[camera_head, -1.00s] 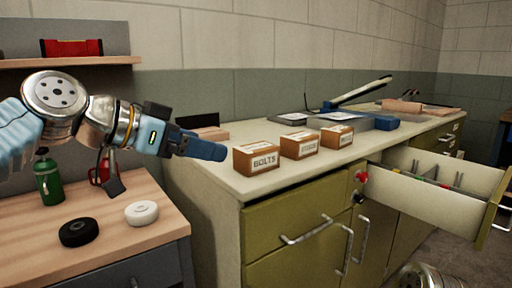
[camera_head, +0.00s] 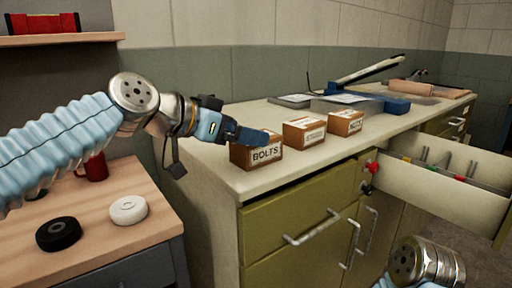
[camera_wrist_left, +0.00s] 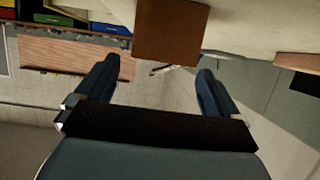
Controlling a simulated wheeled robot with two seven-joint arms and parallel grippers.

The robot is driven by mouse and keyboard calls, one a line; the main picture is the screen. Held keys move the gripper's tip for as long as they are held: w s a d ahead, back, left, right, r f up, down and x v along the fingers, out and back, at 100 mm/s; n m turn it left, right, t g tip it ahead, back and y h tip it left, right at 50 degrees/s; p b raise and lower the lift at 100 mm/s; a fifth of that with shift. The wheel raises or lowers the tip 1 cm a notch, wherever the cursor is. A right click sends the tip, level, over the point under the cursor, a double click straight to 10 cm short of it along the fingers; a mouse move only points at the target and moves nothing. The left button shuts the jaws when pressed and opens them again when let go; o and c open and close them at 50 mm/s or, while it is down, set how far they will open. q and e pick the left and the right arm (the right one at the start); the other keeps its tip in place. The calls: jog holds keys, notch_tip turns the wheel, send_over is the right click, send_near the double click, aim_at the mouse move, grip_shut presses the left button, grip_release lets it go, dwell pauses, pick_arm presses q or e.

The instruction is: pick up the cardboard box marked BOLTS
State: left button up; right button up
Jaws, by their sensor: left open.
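The cardboard box marked BOLTS (camera_head: 257,156) is a small brown box with a white label, upright at the counter's near left end. My left gripper (camera_head: 253,135) comes in from the left and overlaps the box's top edge in the head view. In the left wrist view my left gripper (camera_wrist_left: 156,75) has its two blue fingers wide apart with nothing between them. A plain brown box face (camera_wrist_left: 171,32), apparently the BOLTS box, lies just ahead of the gap; I cannot tell whether a finger touches it. My right gripper is out of view.
Two similar labelled boxes, a middle one (camera_head: 304,132) and a right one (camera_head: 345,122), stand close to the right on the counter (camera_head: 222,176). An open drawer (camera_head: 435,181) juts out at right. A black roll (camera_head: 58,234) and a white roll (camera_head: 128,209) lie on the wooden bench.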

pick_arm(q)
jog(key=x, duration=0.3)
jog(key=shift+w+d+f, duration=0.2)
jog(key=shift+d+f, duration=0.05)
jog(key=shift+c, duration=0.3)
jog(key=shift+r, duration=0.1)
jog(key=c, duration=1.4)
